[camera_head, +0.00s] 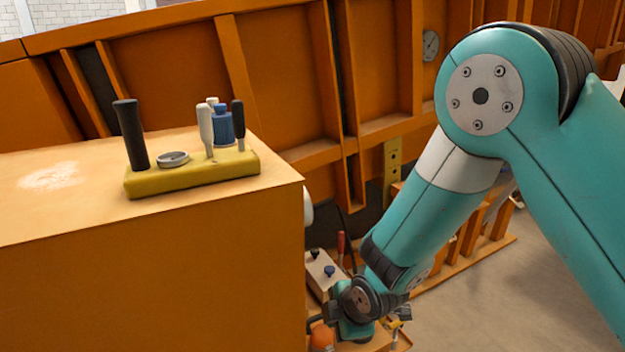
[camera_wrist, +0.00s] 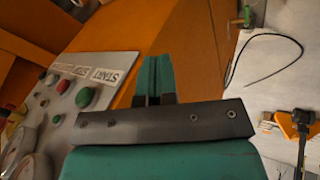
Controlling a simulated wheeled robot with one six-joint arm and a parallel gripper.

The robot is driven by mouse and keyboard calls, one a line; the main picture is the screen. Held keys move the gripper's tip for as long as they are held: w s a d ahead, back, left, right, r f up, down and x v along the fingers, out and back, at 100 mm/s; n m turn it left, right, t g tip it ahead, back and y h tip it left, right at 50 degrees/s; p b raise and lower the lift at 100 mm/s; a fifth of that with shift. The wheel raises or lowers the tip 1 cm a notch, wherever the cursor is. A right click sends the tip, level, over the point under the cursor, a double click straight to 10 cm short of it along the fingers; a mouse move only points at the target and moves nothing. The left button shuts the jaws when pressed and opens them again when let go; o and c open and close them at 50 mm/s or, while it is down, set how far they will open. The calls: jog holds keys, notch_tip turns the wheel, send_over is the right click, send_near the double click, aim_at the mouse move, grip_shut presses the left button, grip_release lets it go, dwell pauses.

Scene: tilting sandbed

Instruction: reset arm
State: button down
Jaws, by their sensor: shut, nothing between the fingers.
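My teal arm (camera_head: 430,210) reaches down from the right in the head view, past the right side of the orange cabinet. Its lower end is low in the picture, near a small control box, and the fingertips are hard to make out there. In the wrist view my gripper (camera_wrist: 154,80) shows at the middle with its teal fingers together and nothing between them. To its left is a grey control panel (camera_wrist: 62,110) with a green button (camera_wrist: 86,97), a red button (camera_wrist: 63,85) and START and STOP labels. I cannot tell whether the gripper touches anything.
A yellow tool holder (camera_head: 195,172) with a black handle, a ring and several tools stands on the orange cabinet top (camera_head: 80,205). Orange ribbed walls (camera_head: 285,80) stand behind.

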jog(key=s+d+r+m+g, duration=0.1)
jog(key=s+d+r+m, duration=0.15)
jog(key=r, duration=0.45)
jog(key=s+d+r+m+g, duration=0.1)
jog(key=s+r+m, duration=0.25)
jog(key=r, duration=0.25)
jog(key=s+d+r+m+g, duration=0.1)
jog(key=s+d+r+m, duration=0.2)
jog(key=s+r, duration=0.2)
jog(key=s+d+r+m+g+y, duration=0.1)
jog(key=s+d+r+m, duration=0.2)
jog(key=s+r, duration=0.3)
jog(key=s+m, duration=0.1)
jog(key=s, duration=0.3)
jog(key=shift+s+d+g, duration=0.3)
jog(key=shift+s+g, duration=0.1)
